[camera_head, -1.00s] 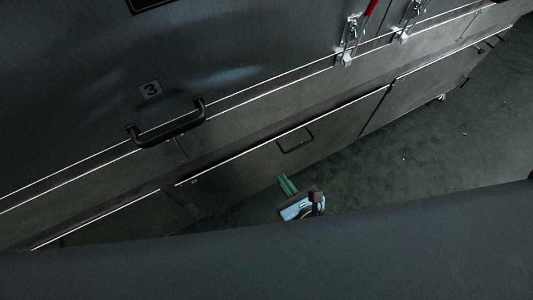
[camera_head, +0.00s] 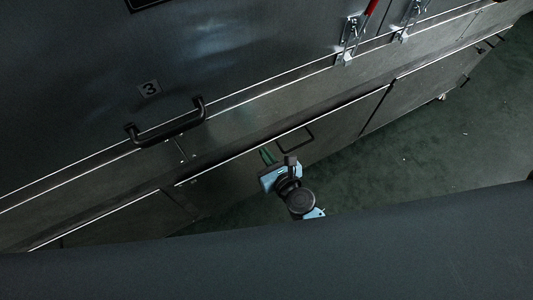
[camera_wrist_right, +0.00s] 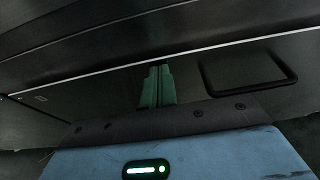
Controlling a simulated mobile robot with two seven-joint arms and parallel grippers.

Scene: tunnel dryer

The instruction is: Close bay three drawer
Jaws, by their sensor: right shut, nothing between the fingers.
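The bay three drawer (camera_head: 232,165) is the low dark front panel with a pale top edge, below the "3" label (camera_head: 149,88). It has a dark loop handle (camera_head: 296,139), which also shows in the right wrist view (camera_wrist_right: 249,72). Whether the drawer stands slightly out is hard to tell. My right gripper (camera_head: 267,156) is just in front of the panel, left of the handle. Its green fingers (camera_wrist_right: 156,86) are together and empty, pointing at the panel just below its top edge; contact cannot be told. My left gripper is not in view.
A larger black handle (camera_head: 168,127) sits on the panel above. Red-handled latches (camera_head: 350,38) are at upper right. Another drawer front (camera_head: 425,85) lies to the right. Dark green floor (camera_head: 420,150) is free at right. A dark surface fills the bottom.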

